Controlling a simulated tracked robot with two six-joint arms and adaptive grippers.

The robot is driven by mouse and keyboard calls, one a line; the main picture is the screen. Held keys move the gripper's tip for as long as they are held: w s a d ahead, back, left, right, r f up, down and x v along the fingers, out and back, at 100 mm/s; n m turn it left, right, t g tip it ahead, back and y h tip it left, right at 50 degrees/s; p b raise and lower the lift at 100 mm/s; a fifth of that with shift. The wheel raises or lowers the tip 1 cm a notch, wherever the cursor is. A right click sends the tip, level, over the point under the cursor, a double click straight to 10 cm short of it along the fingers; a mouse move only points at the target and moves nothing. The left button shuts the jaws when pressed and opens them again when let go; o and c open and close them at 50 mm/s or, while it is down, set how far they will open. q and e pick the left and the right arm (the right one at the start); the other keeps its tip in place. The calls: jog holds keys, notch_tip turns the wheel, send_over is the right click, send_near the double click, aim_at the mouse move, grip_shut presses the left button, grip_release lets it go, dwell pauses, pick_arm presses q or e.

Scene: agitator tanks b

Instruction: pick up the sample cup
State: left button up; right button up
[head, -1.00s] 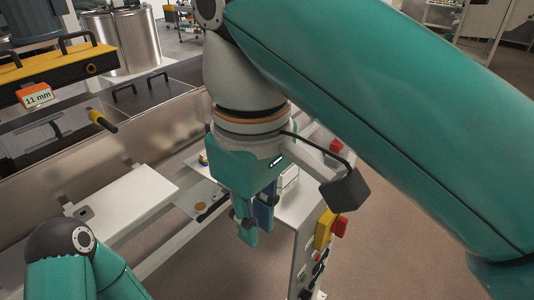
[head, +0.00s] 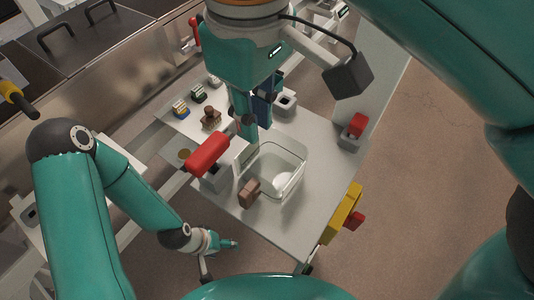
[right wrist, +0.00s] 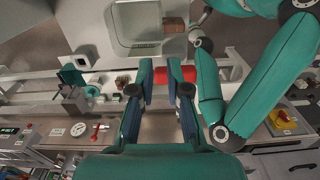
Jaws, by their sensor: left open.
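I cannot make out for sure which object is the sample cup. A small white rounded thing (head: 283,181) lies in a clear open bin (head: 303,160) on the bench; the bin also shows at the top of the right wrist view (right wrist: 116,30). My right gripper (head: 254,125) points down over the bench, behind the bin. In the right wrist view its fingers (right wrist: 161,68) are apart with nothing held between them. My left gripper (head: 231,245) is low, left of the bench's near edge, small and partly hidden by its own wrist. It is open and holds nothing visible.
A red-handled device (head: 208,153) and a brown block (head: 249,192) stand by the bin. Small racks (head: 180,107) and a grey holder (head: 286,102) stand farther back. A yellow box with a red button (head: 343,212) is on the right edge.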

jog(key=b, duration=0.1)
send_over(256, 175)
notch_tip(256, 175, down, 7)
notch_tip(256, 175, down, 7)
jog(key=shift+w+d+r, duration=0.1)
dwell(0.3)
grip_shut()
